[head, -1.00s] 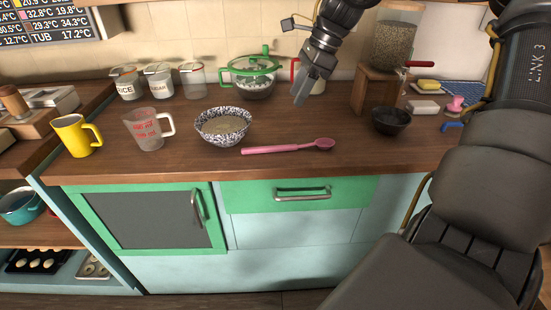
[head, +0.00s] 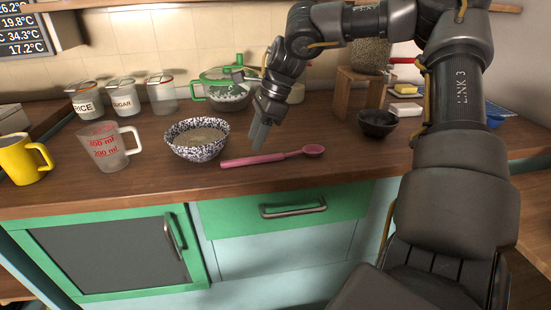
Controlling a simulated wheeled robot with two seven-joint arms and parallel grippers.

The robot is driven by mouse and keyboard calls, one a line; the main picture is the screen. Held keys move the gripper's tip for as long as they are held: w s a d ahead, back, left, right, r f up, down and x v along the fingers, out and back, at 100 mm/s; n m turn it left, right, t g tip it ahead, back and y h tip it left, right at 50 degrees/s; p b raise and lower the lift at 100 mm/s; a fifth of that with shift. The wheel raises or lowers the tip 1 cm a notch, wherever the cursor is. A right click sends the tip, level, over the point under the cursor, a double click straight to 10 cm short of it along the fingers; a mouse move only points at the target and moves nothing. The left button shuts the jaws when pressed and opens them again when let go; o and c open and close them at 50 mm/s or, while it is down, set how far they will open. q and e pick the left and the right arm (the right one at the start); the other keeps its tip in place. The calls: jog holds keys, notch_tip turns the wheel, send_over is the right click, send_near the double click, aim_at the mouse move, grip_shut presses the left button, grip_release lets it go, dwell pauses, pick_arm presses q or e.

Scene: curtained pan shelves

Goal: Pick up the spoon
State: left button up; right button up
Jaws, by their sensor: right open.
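A pink spoon (head: 270,158) lies on the wooden counter (head: 330,168) near its front edge, with its bowl end at the right and its handle toward the left. My right gripper (head: 258,140) points down just above and behind the middle of the spoon handle. It appears apart from the spoon; the gap between its fingers is hard to see from this side. My left gripper is not in view.
A speckled bowl (head: 197,150) stands close to the left of the spoon. A measuring cup (head: 107,150) and a yellow mug (head: 22,165) stand further left. A dark bowl (head: 377,128) is at the right. The counter between spoon and dark bowl is clear.

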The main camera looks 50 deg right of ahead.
aim_at(249, 158)
jog(key=shift+x, duration=2.6)
jog(key=shift+s+d+f, duration=0.1)
jog(key=shift+d, duration=0.05)
jog(key=shift+c, duration=0.3)
grip_shut()
